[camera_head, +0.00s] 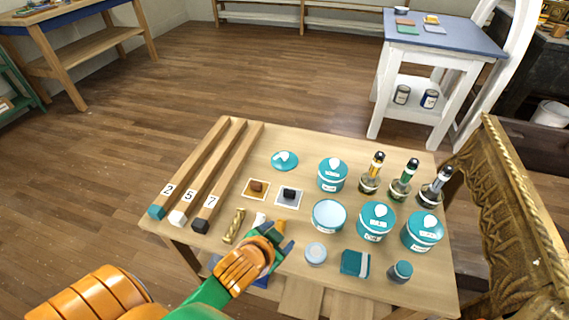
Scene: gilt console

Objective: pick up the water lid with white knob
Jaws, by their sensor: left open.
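A loose teal lid with a white knob (285,160) lies flat on the wooden table at its back middle, knob up. A teal jar (329,216) with a pale top and no knob stands nearer the front. Other teal jars wear lids with white knobs: one at the back (332,177), one in front (376,222) and one at the right (421,232). Their labels are too small to read. My left gripper (277,236) is open over the table's front part, well short of the loose lid and apart from it. My right gripper is out of view.
Three long bars (206,172) numbered 2, 5 and 7 lie at the left. Two small square trays (289,205) sit between my left gripper and the loose lid. Several dark-based bottles (400,185) stand at the right. A gilt console (520,225) borders the table's right side.

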